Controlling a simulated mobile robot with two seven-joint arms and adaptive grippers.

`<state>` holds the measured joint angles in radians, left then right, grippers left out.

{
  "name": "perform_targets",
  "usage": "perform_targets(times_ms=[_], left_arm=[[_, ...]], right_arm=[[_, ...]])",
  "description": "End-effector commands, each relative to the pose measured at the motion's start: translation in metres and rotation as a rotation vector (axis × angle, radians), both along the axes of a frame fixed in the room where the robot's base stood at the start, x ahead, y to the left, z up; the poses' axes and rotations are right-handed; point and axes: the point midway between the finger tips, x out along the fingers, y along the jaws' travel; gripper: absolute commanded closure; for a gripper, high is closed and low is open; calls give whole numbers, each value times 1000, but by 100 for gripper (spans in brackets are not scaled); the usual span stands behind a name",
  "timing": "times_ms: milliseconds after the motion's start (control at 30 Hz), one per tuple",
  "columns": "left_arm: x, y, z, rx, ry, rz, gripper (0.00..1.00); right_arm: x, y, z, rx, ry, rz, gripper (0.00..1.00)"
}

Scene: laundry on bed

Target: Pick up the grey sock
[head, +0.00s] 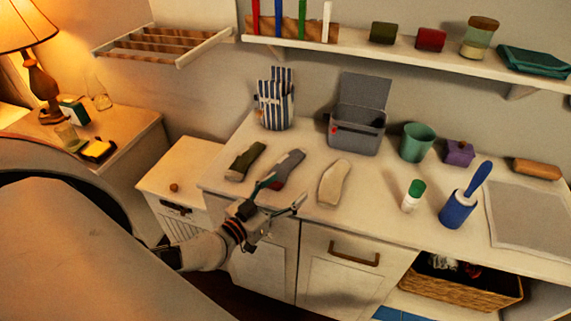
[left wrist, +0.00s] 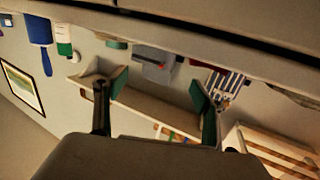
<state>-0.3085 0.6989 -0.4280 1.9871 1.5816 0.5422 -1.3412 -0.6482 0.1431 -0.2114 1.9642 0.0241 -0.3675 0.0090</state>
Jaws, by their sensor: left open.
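The grey sock (head: 288,168) lies on the white counter (head: 385,205), between a dark green sock (head: 246,161) and a cream sock (head: 333,183). My left gripper (head: 283,193) is open and empty at the counter's front edge, just in front of the grey sock. One finger overlaps the sock's near end in the head view; I cannot tell whether they touch. The left wrist view looks upside down across the counter, with the open fingers (left wrist: 156,103) spread apart. I cannot make out the grey sock there. My right gripper is not in view.
Behind the socks stand a striped bag (head: 274,105) and an open grey box (head: 357,125). To the right are a green cup (head: 417,142), a white bottle with a green cap (head: 412,196) and a blue lint roller (head: 458,207). A shelf (head: 400,55) hangs above.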

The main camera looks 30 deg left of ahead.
Motion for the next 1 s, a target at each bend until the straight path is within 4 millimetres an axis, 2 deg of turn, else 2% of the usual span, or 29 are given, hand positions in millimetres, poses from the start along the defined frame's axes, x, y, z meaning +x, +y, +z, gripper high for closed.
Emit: perform_targets(times_ms=[33, 100, 200, 300, 667, 900, 1000], left_arm=[[5, 18, -1, 3, 21, 45, 31], [10, 38, -6, 7, 52, 101, 31], [12, 57, -12, 12, 87, 153, 31], [14, 67, -16, 16, 107, 182, 31], [47, 71, -24, 16, 113, 192, 31], [80, 70, -32, 15, 112, 191, 31], [88, 70, -33, 16, 114, 190, 31]], right_arm=[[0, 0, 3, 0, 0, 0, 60], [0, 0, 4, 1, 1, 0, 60], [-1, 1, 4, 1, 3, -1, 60], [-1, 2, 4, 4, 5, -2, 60], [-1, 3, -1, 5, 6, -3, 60], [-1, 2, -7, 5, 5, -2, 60], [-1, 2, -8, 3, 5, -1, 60]])
